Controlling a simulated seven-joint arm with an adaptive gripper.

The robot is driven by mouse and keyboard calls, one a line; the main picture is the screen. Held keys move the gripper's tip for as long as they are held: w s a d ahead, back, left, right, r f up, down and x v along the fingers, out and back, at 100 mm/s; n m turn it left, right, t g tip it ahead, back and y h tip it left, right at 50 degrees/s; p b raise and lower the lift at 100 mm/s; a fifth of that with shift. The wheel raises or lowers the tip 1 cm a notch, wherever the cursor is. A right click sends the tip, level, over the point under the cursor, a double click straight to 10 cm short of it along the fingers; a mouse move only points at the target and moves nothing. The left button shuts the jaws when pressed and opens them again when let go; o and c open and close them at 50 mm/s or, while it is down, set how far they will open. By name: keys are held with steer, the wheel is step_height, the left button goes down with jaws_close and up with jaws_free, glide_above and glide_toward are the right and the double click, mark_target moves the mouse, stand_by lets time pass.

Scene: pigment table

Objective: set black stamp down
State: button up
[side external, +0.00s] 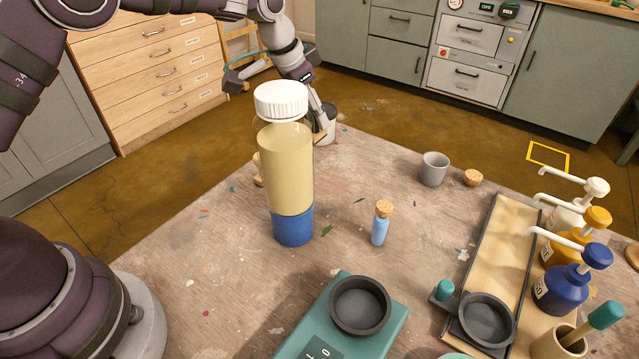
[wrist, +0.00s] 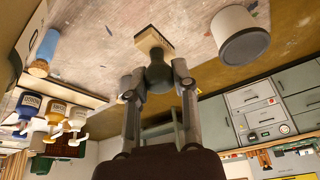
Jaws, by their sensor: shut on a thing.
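In the wrist view my gripper (wrist: 158,80) is shut on the dark rounded handle of the black stamp (wrist: 158,74). The stamp's pale wooden base (wrist: 153,40) points away from the fingers toward the worn tabletop (wrist: 110,25). I cannot tell whether the base touches the table. In the side view my gripper (side external: 317,112) is at the far edge of the table (side external: 390,150), behind the tall bottle (side external: 285,165). The bottle hides most of the stamp there.
A light grey pot (wrist: 240,35) stands close beside the stamp. A small corked blue vial (side external: 380,225), a grey cup (side external: 434,169), a teal scale (side external: 385,335) and several pump bottles (side external: 565,285) stand farther off. The table between vial and cup is clear.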

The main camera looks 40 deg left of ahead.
steer(key=s+a+r+n+y, duration=0.1)
steer(key=s+a+r+n, duration=0.15)
steer(key=s, duration=0.35)
steer(key=s+a+r+n+y, duration=0.1)
steer(key=s+r+n, duration=0.15)
steer(key=s, duration=0.35)
steer(key=s+d+r+m+h, duration=0.1)
steer(key=s+d+r+m, duration=0.25)
steer(key=r, duration=0.45)
steer(key=s+d+r+m+h, duration=0.1)
steer(key=s+d+r+m, duration=0.3)
steer(key=r, duration=0.5)
steer(key=s+d+f+m+g, duration=0.1)
steer(key=f+m, duration=0.4)
steer(key=f, duration=0.5)
steer(key=s+d+f+m+g+h, duration=0.1)
steer(key=f+m, duration=0.4)
steer(key=f, duration=0.5)
steer(key=s+d+f+m+g+h, duration=0.1)
steer(key=d+f+m+g, duration=0.3)
steer(key=f, duration=0.7)
steer(key=shift+s+d+m, duration=0.1)
steer(key=shift+s+m, duration=0.6)
steer(key=shift+m, duration=0.15)
steer(key=shift+f, duration=0.25)
